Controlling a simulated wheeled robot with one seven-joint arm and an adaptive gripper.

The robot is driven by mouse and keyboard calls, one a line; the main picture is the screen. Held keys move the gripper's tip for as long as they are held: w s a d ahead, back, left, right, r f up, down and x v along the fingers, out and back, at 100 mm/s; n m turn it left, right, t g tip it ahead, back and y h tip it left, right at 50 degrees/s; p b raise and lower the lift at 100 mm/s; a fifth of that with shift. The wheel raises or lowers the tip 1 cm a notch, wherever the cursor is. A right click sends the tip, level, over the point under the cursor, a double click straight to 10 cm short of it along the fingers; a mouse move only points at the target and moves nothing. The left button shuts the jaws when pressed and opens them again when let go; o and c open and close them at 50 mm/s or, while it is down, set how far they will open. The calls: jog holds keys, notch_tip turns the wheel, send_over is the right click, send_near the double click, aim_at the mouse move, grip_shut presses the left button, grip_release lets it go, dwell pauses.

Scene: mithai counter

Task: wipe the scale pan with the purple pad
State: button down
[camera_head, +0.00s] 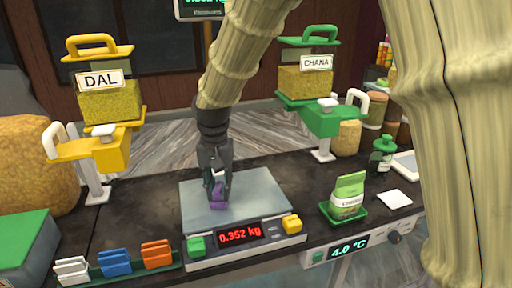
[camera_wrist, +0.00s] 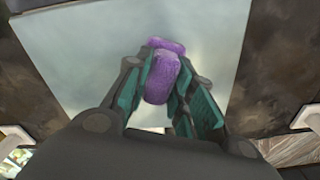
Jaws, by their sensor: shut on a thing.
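The purple pad (camera_head: 218,196) is held between the fingers of my gripper (camera_head: 218,183), over the middle of the scale pan. In the wrist view the pad (camera_wrist: 160,80) sticks out past the fingertips of my gripper (camera_wrist: 168,85), which are shut on it. The scale pan (camera_head: 258,192) is a flat grey metal plate on the scale, and its display reads 0.352 kg. The pan (camera_wrist: 215,45) fills much of the wrist view. The pad appears to be at the pan's surface, though its underside is hidden.
A yellow DAL dispenser (camera_head: 97,150) stands left and a green CHANA dispenser (camera_head: 330,122) stands behind right. White, blue and orange clips (camera_head: 115,262) sit at the front left. A green pouch (camera_head: 348,193) stands on a small green tray right of the scale. Dark counter is clear behind the scale.

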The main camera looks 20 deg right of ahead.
jog(key=shift+a, duration=0.75)
notch_tip(320, 180, up, 2)
jog(key=shift+r, duration=0.2)
jog(key=shift+s+r, duration=0.1)
jog(key=shift+r, duration=2.75)
jog(key=shift+d, duration=0.15)
